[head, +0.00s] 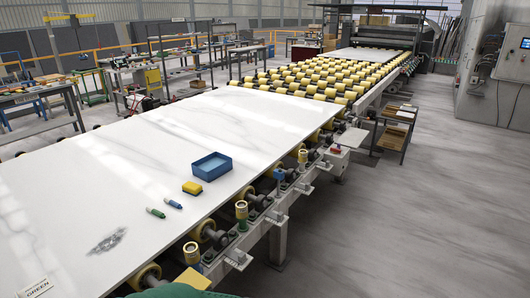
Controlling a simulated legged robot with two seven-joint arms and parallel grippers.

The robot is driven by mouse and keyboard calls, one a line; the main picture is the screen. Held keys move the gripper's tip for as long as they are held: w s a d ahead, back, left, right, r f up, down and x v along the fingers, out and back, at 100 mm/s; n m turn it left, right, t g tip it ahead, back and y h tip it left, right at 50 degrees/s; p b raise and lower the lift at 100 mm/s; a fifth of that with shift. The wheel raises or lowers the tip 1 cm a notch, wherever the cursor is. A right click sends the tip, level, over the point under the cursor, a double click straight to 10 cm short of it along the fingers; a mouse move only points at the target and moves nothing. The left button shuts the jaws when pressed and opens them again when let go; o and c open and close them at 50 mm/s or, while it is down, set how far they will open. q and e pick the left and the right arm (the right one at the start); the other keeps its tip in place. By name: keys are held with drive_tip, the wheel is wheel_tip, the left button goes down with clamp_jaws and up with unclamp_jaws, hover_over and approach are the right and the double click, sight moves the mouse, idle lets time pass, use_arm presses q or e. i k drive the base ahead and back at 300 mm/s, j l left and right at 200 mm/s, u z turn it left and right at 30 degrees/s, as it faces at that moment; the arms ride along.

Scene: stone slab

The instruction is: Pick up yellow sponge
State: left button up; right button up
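The yellow sponge (192,187) lies flat on the white stone slab (110,185), near the slab's right edge. It is a small block with a darker lower side. A blue open tray (212,175) sits just beyond it, slightly to the right and apart from it. Neither of my grippers shows in the head view, so nothing is seen touching the sponge.
A green marker (155,212) and a blue one (173,204) lie nearer than the sponge. A grey scuffed patch (108,241) and a label (35,288) are nearer still. Yellow rollers (310,80) continue beyond the slab. Open floor (430,210) lies right.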

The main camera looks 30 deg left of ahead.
sight(194, 190)
drive_tip(key=i+u, duration=0.15)
drive_tip(key=i, duration=0.75)
drive_tip(key=i+l+u, duration=0.2)
drive_tip(key=i, duration=0.7)
